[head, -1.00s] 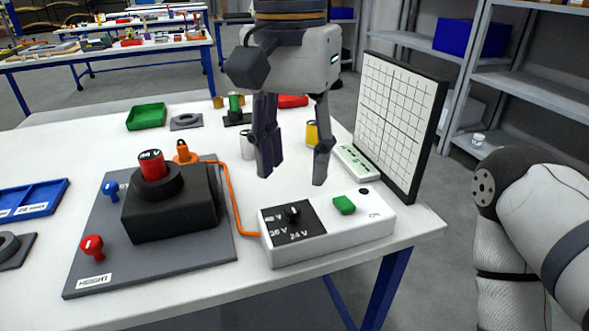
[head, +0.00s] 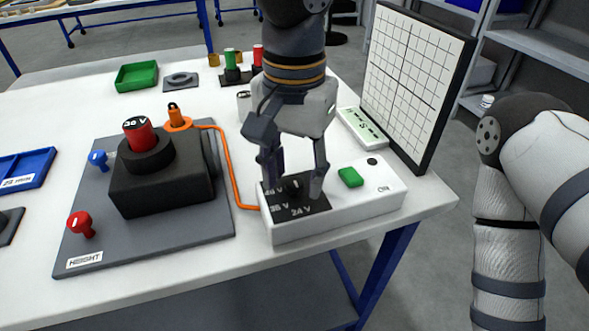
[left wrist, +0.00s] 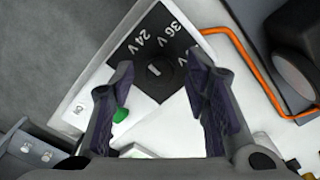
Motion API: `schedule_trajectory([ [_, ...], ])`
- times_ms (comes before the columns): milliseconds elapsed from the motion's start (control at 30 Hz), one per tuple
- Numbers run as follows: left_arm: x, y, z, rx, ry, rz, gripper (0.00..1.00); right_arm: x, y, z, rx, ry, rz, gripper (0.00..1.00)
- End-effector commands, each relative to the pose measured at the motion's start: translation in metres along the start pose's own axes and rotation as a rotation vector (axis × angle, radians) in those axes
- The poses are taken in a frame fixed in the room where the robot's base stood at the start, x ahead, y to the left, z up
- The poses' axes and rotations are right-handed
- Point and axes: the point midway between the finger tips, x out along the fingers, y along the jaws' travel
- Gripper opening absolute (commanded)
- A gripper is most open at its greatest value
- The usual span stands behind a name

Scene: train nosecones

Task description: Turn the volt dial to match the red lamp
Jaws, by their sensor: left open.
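The volt dial (head: 292,186) is a small dark knob on a black panel marked 48 V, 36 V and 24 V, on a white box (head: 330,220). It also shows in the left wrist view (left wrist: 155,69) with a pale mark on top; I cannot tell for sure which number it points at. The red lamp (head: 138,134) stands on a black block at left and reads 36 V. My left gripper (head: 292,186) points down over the dial, open, its fingers on either side and apart from it. It also shows in the left wrist view (left wrist: 158,78). My right gripper is out of view.
A green button (head: 350,177) sits on the white box, right of the dial. A gridded board (head: 415,80) stands behind at right. Red and blue knobs sit on the grey plate (head: 205,222).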

Motion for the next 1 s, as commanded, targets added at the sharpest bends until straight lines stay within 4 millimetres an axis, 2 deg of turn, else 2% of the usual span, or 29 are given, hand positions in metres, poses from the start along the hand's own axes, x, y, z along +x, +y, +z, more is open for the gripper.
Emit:
schedule_trajectory([
  [133, 0.0001, 0.0000, 0.0000, 0.000, -0.001, 0.000, 0.40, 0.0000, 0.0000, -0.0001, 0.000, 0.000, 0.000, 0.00],
  [300, -0.0001, 0.0000, 0.0000, 0.000, -0.001, 0.000, 0.02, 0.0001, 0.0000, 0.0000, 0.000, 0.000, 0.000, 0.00],
  [333, -0.0001, 0.0000, 0.0000, 0.000, -0.001, 0.000, 0.00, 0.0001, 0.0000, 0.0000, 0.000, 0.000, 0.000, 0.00],
  [667, -0.0002, -0.0003, 0.0000, 0.031, -0.001, 0.000, 0.00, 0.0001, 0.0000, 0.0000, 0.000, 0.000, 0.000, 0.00],
  [1000, 0.0000, -0.0001, 0.0001, 0.257, -0.003, 0.000, 0.00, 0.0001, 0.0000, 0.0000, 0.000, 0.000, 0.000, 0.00],
])
